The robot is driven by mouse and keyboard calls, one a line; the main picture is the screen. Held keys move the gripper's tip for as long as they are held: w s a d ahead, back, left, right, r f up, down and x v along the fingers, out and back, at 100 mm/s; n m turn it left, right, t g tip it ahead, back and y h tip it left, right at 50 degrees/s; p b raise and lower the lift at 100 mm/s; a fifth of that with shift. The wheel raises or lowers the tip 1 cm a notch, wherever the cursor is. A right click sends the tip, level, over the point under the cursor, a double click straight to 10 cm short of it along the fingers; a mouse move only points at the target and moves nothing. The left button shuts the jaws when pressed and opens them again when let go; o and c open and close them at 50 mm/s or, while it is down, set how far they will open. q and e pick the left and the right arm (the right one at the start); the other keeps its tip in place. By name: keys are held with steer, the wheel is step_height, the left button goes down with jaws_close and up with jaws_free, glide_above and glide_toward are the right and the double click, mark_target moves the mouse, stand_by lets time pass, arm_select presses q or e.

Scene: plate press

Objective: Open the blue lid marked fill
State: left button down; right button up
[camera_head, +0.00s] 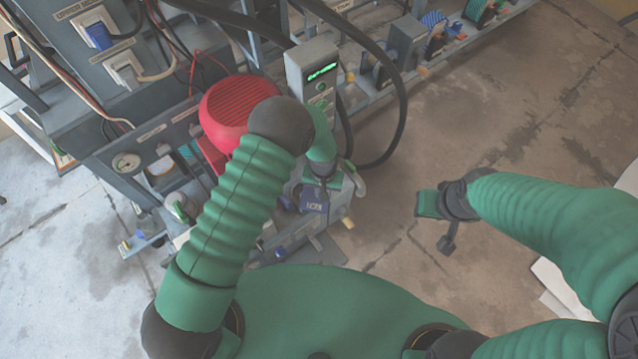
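A small blue lid (313,203) with pale lettering too small to read for certain sits on the grey machine block below the middle of the head view. My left arm comes down over it from the upper side, and my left gripper (323,181) is right at or just above the lid. Its fingers are small and partly hidden, so I cannot tell whether they touch the lid or how far apart they are. My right gripper (437,222) is open and empty, with its fingers spread apart over the bare floor, right of the machine.
A red ribbed round housing (233,108) stands behind my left arm. A grey control box (314,72) with a green display rises behind the lid. Black hoses (401,105) loop to its right. A grey cabinet with plugs and cables fills the upper left.

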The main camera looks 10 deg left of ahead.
mark_target(324, 212)
arm_select(q)
steer(key=s+m+p, duration=0.1)
steer(key=s+d+m+p, duration=0.1)
steer(key=m, duration=0.1)
steer(key=shift+s+r+m, duration=0.1)
steer(key=shift+r+m, duration=0.1)
steer(key=shift+m, duration=0.1)
steer(key=shift+s+d+f+m+p, duration=0.1)
steer(key=shift+s+m+p, duration=0.5)
steer(key=shift+m, duration=0.4)
steer(key=shift+s+f+m+p, duration=0.1)
steer(key=shift+s+m+p, duration=0.25)
steer(key=shift+s+m, duration=0.5)
steer(key=shift+w+m, duration=0.15)
steer(key=shift+m, duration=0.1)
steer(key=c, duration=1.4)
jaws_free()
steer(key=shift+c, duration=0.2)
step_height(324, 212, up, 17)
steer(key=p, duration=0.4)
steer(key=shift+f, duration=0.1)
